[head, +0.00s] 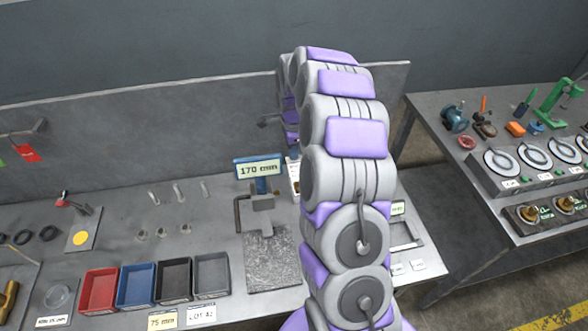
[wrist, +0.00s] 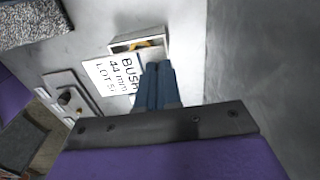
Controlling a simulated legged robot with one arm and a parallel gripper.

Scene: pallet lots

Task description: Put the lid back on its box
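In the wrist view, a small open box (wrist: 122,46) with pale walls has something yellow inside. A white panel (wrist: 95,70) marked BUSH and 44 mm lies against its near left side. I cannot tell whether this panel is the lid or a separate card. My gripper (wrist: 157,66) points at the box's near edge, its blue fingers close together, overlapping that edge in the picture. I see no gap between them and cannot make out anything held. In the head view, a white printed object (head: 294,178) shows partly behind my arm, and my gripper's fingers are hidden.
A display reading 170 mm (head: 258,170) stands beside a rough grey plate (head: 270,258). Red (head: 99,289), blue (head: 136,285), black (head: 173,281) and grey (head: 211,275) bins line the bench front. A second bench (head: 460,190) with dials stands right, across a gap.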

